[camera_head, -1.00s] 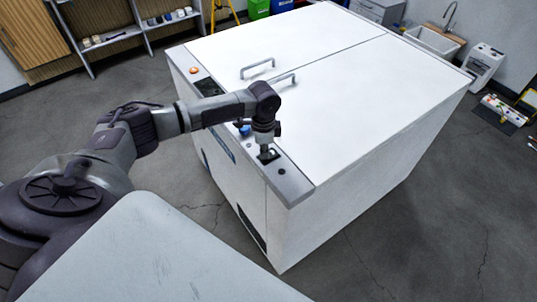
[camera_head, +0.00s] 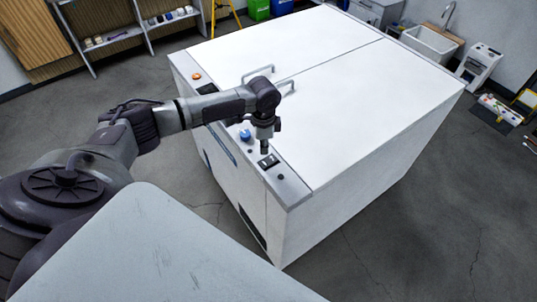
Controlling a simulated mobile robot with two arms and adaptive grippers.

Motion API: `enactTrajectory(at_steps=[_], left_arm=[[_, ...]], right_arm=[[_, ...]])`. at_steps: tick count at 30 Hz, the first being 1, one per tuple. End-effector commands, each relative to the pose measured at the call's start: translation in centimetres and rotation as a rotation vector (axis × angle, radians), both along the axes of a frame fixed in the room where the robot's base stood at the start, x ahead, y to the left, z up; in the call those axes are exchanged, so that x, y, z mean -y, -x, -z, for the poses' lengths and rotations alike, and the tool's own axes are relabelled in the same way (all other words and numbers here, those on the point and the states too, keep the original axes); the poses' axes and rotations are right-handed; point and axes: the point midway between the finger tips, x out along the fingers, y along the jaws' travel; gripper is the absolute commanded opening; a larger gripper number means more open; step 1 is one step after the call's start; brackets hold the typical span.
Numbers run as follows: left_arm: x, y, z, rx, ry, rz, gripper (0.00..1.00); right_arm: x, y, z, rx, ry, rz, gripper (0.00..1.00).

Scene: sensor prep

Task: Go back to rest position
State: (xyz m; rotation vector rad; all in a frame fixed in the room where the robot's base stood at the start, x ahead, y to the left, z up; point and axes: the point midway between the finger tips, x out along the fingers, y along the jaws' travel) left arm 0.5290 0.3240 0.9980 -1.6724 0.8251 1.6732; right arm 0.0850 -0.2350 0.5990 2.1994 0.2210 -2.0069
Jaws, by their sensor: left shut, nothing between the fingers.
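My left arm comes in from the left and reaches over the near left edge of a large white cabinet (camera_head: 340,105). My left gripper (camera_head: 265,149) points down and is shut and empty. It hangs just above the grey control strip (camera_head: 288,186), close to a black switch (camera_head: 269,161). A small gap seems to show between the fingertips and the switch. My right gripper is out of view.
The strip also carries a blue knob (camera_head: 245,135) and an orange button (camera_head: 196,76). Shelves (camera_head: 140,30) stand at the back left, a sink (camera_head: 429,44) at the back right.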

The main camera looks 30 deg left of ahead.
Motion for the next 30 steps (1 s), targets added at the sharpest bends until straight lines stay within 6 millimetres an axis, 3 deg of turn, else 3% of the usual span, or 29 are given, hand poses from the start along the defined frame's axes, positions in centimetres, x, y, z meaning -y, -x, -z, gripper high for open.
enactTrajectory(at_steps=[4, 21, 23, 26, 30], left_arm=[[0.0, 0.0, -1.2, -0.001, 0.001, 0.0, 0.0], [0.5, 0.2, -0.9, -0.001, 0.003, 0.006, 0.0], [1.7, 0.8, -0.3, -0.003, 0.011, 0.02, 0.0], [5.6, 2.9, 1.3, 0.001, 0.042, 0.061, 0.0], [13.8, 8.2, 3.2, 0.04, 0.131, 0.091, 0.0]], right_arm=[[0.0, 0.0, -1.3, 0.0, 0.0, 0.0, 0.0], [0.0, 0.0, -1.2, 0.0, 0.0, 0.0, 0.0], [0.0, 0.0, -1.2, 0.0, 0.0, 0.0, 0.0], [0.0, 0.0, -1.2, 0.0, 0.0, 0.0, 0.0], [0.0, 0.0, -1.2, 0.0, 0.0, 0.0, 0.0]])
